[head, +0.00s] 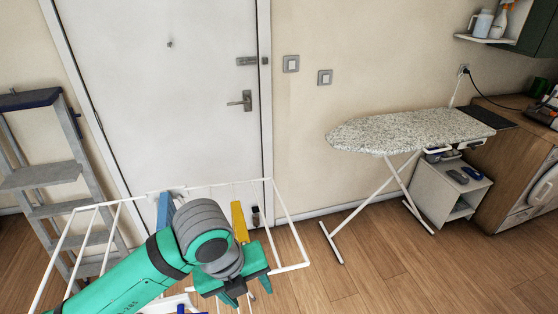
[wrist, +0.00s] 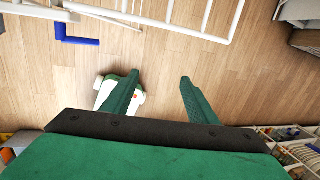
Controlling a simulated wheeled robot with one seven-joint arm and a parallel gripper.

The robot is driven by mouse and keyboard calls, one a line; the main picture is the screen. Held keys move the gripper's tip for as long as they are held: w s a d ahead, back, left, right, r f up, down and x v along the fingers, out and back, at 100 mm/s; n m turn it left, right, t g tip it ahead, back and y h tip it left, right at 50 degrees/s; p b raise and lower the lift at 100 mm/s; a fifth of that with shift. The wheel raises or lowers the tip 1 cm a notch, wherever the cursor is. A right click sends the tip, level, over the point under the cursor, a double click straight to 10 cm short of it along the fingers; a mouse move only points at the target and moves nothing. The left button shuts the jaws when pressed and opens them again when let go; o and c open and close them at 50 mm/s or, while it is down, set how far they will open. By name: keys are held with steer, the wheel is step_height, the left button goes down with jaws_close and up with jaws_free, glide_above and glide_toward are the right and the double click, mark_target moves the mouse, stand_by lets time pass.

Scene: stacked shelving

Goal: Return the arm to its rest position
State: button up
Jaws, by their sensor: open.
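My gripper (head: 238,294) is at the bottom middle of the head view, at the end of my green and grey arm. The arm is stretched out over a white wire rack. In the wrist view my gripper (wrist: 160,77) has its two green fingers apart with bare wooden floor seen between them, so it is open and empty. A white and green object (wrist: 104,92) is on the floor, partly hidden behind the left finger.
The white rack (head: 291,234) surrounds my arm from below, with a yellow item (head: 239,222) and a blue item (head: 164,211) at it. A stepladder (head: 45,178) stands left, a closed door (head: 165,90) behind. An ironing board (head: 400,130) stands right. Floor between is clear.

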steer(key=w+d+r+n+t+h, duration=0.6)
steer(key=d+n, duration=0.1)
steer(key=d, duration=0.4)
steer(key=w+d+r+n+t+h, duration=0.55)
steer(key=d+n, duration=0.25)
steer(key=d, duration=0.2)
steer(key=s+a+f+n+t+y, duration=0.2)
steer(key=s+a+f+n+y, duration=0.15)
steer(key=f+n, duration=0.3)
steer(key=s+a+f+n+t+y, duration=0.1)
steer(key=s+a+f+n+y, duration=0.1)
steer(key=s+f+n+y, duration=0.45)
steer(key=s+a+f+n+t+y, duration=0.1)
steer(key=a+f+n+t+y, duration=0.1)
steer(key=f+n, duration=0.45)
steer(key=s+a+f+g, duration=0.1)
steer(key=s+a+f, duration=0.1)
steer(key=s, duration=0.5)
steer(key=s+a+f+m+y, duration=0.1)
steer(key=s+a+f, duration=0.1)
steer(key=s, duration=0.6)
steer(key=s+a+f+m+g, duration=0.1)
steer(key=s+a+f, duration=0.2)
steer(key=s, duration=0.5)
steer(key=shift+s+f+g, duration=0.25)
steer(key=shift+f+g, duration=0.1)
steer(key=shift+f, duration=0.5)
